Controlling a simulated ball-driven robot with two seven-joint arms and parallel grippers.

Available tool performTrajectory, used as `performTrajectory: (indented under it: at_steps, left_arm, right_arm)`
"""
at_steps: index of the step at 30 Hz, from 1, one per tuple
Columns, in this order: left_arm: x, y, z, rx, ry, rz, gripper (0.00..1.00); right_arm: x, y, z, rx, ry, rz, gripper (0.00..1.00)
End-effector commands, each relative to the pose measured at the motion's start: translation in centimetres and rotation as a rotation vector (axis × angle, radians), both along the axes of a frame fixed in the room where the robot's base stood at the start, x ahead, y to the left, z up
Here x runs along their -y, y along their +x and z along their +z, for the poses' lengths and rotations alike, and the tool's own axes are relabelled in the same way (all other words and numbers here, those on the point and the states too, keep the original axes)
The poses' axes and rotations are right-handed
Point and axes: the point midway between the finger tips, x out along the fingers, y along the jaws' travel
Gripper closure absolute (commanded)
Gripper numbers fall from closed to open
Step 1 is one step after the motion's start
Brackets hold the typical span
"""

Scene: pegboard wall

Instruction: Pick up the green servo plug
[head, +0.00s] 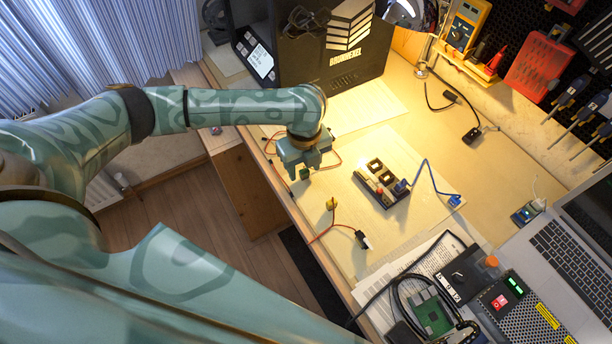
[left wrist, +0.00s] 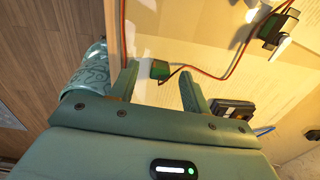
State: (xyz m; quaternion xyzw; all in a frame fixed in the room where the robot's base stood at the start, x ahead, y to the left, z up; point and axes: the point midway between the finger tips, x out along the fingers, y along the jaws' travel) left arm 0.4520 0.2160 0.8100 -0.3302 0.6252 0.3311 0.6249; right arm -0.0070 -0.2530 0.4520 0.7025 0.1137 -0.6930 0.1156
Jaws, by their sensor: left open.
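The green servo plug (left wrist: 160,69) sits on a red and dark cable, near the wooden edge of the table. In the left wrist view it appears between the tips of my open left gripper (left wrist: 160,72), with a visible gap to each finger. In the head view my left gripper (head: 306,168) points down over the table's left edge, and the green plug (head: 304,172) is mostly covered by it. I cannot tell how far the fingertips are above the plug. My right gripper is not in view.
A dark socket block (head: 381,184) with a blue cable stands right of the gripper. A yellow plug (head: 331,204) and a black-and-white plug (head: 362,240) lie nearer. A black case (head: 325,55) stands behind; a laptop (head: 560,245) is at right. Pale board between is mostly clear.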

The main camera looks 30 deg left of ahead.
Motion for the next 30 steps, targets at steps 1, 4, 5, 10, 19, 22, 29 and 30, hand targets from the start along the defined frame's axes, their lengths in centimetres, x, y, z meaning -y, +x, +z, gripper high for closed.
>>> performTrajectory:
  at_steps: [1, 4, 5, 10, 19, 22, 29, 30]
  left_arm:
    - [0.0, -0.1, -1.2, -0.004, 0.0, 0.0, 0.53]
    - [0.0, 0.0, -1.4, 0.0, 0.0, -0.001, 0.53]
    - [0.0, 0.0, -1.3, 0.001, 0.0, -0.001, 0.53]
    - [0.0, 0.0, -1.2, 0.002, 0.0, -0.001, 0.67]
    - [0.0, 0.0, -1.2, 0.001, 0.0, 0.0, 1.0]
    - [0.0, 0.0, -1.1, 0.001, 0.0, 0.0, 1.0]
    - [0.0, 0.0, 0.8, 0.004, -0.001, 0.0, 1.0]
    - [0.0, 0.1, 1.6, 0.006, 0.0, 0.0, 1.0]
  right_arm:
    - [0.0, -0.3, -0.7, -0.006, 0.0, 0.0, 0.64]
    - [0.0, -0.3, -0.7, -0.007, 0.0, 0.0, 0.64]
    - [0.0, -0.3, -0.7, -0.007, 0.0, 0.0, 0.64]
    - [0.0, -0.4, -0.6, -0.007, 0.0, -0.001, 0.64]
    - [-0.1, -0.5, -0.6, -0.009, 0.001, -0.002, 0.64]
    - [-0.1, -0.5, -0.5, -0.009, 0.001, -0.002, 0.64]
    - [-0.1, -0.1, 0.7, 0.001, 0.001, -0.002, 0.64]
    - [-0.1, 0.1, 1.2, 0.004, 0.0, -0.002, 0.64]
